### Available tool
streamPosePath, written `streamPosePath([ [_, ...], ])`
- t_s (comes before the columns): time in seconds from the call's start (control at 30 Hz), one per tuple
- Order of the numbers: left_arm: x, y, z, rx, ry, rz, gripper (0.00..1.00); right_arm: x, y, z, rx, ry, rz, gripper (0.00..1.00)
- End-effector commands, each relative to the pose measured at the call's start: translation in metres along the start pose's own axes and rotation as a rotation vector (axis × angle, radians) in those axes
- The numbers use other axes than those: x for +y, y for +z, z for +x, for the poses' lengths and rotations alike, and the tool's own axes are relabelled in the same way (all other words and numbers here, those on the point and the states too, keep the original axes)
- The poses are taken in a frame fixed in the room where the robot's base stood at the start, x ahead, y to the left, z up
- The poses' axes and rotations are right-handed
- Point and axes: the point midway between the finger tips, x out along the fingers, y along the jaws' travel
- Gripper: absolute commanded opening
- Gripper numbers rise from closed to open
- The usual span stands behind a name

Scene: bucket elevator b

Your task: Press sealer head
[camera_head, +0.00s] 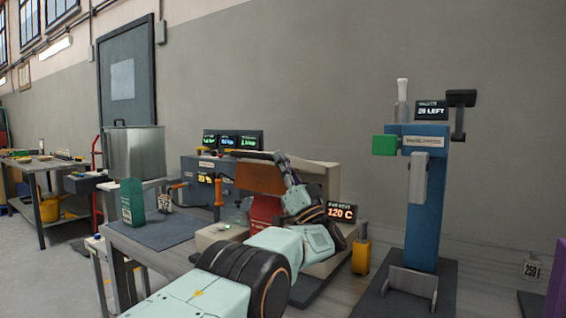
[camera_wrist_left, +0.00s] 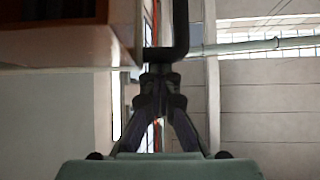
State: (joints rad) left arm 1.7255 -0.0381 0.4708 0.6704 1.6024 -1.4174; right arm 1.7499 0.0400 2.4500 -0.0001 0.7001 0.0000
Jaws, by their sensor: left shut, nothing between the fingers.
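The sealer is the beige machine at the middle of the head view, with a lit sign (camera_head: 341,212) reading 120 C. Its head looks like the long beige bar (camera_head: 315,174) with a brown front face (camera_head: 259,178). My left gripper (camera_head: 280,158) is shut and empty, raised at the bar's front; contact is unclear. In the left wrist view the closed fingers (camera_wrist_left: 159,72) point at a dark bent bar (camera_wrist_left: 181,28), perhaps a handle; I cannot tell whether they touch. A brown and beige block (camera_wrist_left: 60,45) is at upper left. My arm hides part of the sealer. My right gripper is not in view.
A green container (camera_head: 132,202), a cup (camera_head: 165,203) and a steel bin (camera_head: 134,152) are at left. A display panel (camera_head: 233,140) is behind.

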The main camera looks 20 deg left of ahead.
Motion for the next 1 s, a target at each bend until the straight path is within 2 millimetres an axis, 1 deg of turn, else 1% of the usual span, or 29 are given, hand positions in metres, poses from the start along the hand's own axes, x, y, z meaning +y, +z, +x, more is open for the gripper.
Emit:
streamPosePath([
  [0.03,0.002,0.008,-0.007,-0.004,-0.001,0.0,0.0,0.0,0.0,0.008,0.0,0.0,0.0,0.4],
  [0.6,0.009,0.045,-0.053,-0.003,0.001,0.002,0.0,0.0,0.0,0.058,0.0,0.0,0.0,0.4],
  [0.8,0.013,0.053,-0.063,-0.002,0.002,0.002,0.0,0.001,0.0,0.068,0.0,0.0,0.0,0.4],
  [1.0,0.015,0.058,-0.068,-0.004,0.004,0.004,0.0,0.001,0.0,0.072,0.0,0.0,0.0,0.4],
])
